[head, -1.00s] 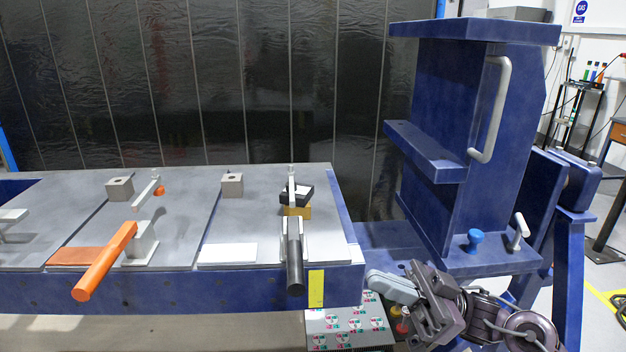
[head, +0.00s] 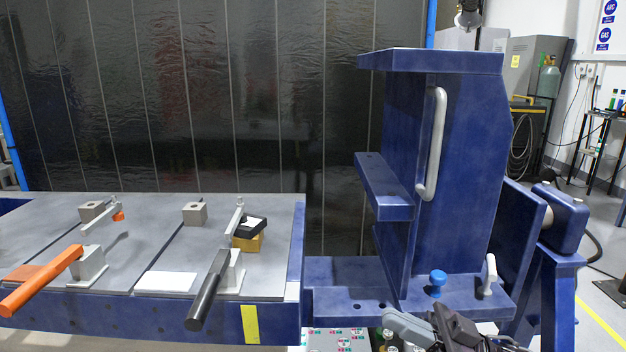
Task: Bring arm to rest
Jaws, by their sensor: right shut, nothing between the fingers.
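My right gripper (head: 412,328) shows at the bottom edge, low in front of the blue rotary jig (head: 455,160). It is shut and empty, and most of its arm is cut off by the frame. My left gripper is not in view. The jig has a long grey handle (head: 434,145) on its upright plate, and a blue knob (head: 438,283) and a small grey lever (head: 489,275) on its lower ledge. The gripper's tip is below the ledge and appears apart from the knob.
On the left, a grey-topped table (head: 150,225) bears an orange-handled clamp (head: 45,278), a black-handled clamp (head: 208,290), small grey blocks and a yellow-and-black block (head: 249,235). A control panel (head: 340,341) with several buttons sits low beneath.

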